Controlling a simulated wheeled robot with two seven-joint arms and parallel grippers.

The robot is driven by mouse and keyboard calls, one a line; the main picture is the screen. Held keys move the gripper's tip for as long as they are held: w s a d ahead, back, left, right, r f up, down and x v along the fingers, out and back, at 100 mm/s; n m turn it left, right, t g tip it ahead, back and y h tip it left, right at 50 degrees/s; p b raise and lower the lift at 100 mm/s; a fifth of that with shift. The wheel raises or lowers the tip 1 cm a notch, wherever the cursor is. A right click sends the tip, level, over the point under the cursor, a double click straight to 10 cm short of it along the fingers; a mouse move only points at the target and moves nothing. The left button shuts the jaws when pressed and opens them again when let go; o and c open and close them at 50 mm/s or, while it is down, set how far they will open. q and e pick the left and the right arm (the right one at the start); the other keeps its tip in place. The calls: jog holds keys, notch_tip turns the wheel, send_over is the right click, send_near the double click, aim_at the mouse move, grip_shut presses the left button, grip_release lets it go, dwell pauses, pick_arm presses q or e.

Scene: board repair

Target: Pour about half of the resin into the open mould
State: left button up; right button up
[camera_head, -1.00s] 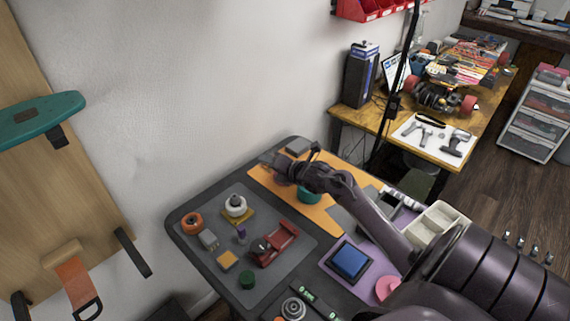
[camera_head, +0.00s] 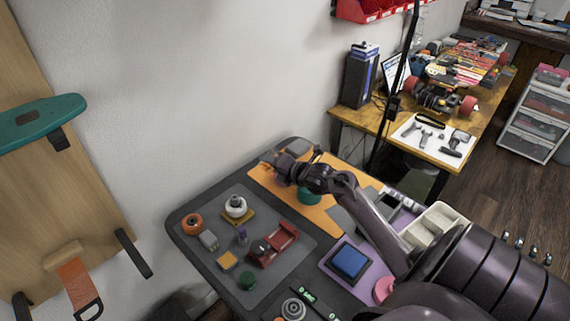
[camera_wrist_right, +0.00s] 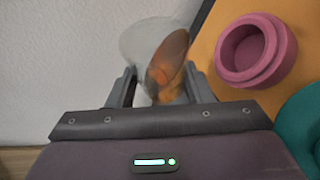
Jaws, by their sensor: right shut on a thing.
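My right gripper (camera_wrist_right: 160,82) is shut on a clear cup (camera_wrist_right: 137,38) with amber resin (camera_wrist_right: 168,60) in it. In the right wrist view the resin surface lies steeply across the cup, so the cup looks tilted relative to the gripper. A pink round mould (camera_wrist_right: 229,52) with an open hollow stands on the orange mat (camera_wrist_right: 296,12), to the right of the cup and apart from it. In the head view my right gripper (camera_head: 272,160) is over the far end of the orange mat; the cup is too small to make out there. My left gripper is not in view.
A teal round object (camera_head: 308,196) stands near the right wrist. A grey mat (camera_head: 212,262) holds an orange ring (camera_head: 192,223), a white roll (camera_head: 235,206) and a red tool (camera_head: 280,245). A wall (camera_head: 220,90) rises close behind the bench.

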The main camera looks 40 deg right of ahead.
jog(key=shift+r+m+p, duration=0.3)
jog(key=shift+r+p, duration=0.05)
jog(key=shift+r, duration=0.15)
jog(key=shift+a+y, duration=0.2)
jog(key=shift+y, duration=0.1)
jog(key=shift+s+r+m+p, duration=0.15)
jog(key=shift+r+m+p, duration=0.25)
jog(key=shift+r+p, duration=0.15)
dwell(1.6)
jog(key=shift+w+a+r+m+t+y, duration=0.3)
jog(key=shift+a+m+t+y, duration=0.1)
jog(key=shift+a, duration=0.2)
dwell(0.9)
